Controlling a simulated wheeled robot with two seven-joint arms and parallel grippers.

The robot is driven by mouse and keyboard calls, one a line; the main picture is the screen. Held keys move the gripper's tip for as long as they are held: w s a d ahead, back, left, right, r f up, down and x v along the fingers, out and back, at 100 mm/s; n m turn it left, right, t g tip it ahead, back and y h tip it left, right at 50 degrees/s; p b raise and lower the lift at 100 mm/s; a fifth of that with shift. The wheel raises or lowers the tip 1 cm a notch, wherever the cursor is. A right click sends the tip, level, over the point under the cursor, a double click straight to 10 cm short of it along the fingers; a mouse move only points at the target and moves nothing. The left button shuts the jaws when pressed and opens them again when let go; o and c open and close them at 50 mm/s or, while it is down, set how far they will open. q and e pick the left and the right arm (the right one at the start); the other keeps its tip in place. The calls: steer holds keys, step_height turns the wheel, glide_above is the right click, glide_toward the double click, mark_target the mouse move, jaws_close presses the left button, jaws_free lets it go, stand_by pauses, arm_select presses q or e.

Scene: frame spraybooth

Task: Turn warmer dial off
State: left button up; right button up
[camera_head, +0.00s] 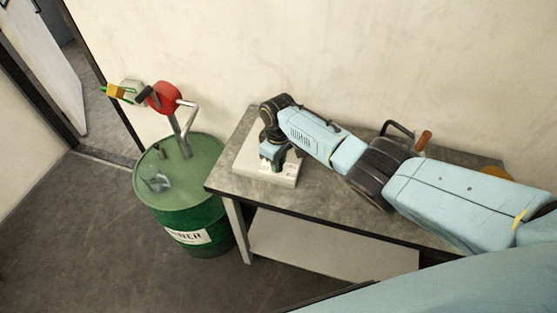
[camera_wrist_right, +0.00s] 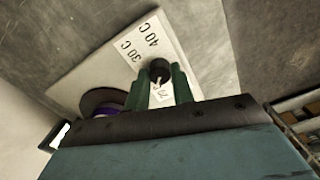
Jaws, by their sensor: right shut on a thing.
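The warmer (camera_head: 284,180) is a pale flat box at the left end of the workbench. In the right wrist view its pale panel (camera_wrist_right: 100,73) carries printed marks "30 C" and "40 C". A small black dial (camera_wrist_right: 159,68) stands on the panel by these marks. My right gripper (camera_wrist_right: 161,88) has its two green fingers closed on either side of the dial. In the head view the right gripper (camera_head: 280,162) points down at the warmer and hides the dial. The dial's exact setting is hard to read. My left gripper is not in view.
The grey workbench (camera_head: 325,200) has a lower shelf (camera_head: 330,250). A green drum (camera_head: 185,215) with a red hand pump (camera_head: 165,97) stands left of it. A tool with an orange-brown handle (camera_head: 424,140) lies farther right. A dark round thing with purple (camera_wrist_right: 104,100) sits beside the gripper.

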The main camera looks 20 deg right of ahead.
steer(key=n, duration=1.2)
steer(key=shift+b, duration=0.35)
steer(key=shift+r+n, duration=0.1)
steer(key=shift+n, duration=0.2)
steer(key=o, duration=1)
step_height(320, 180, up, 13)
steer(key=p, duration=0.1)
steer(key=shift+r, duration=0.15)
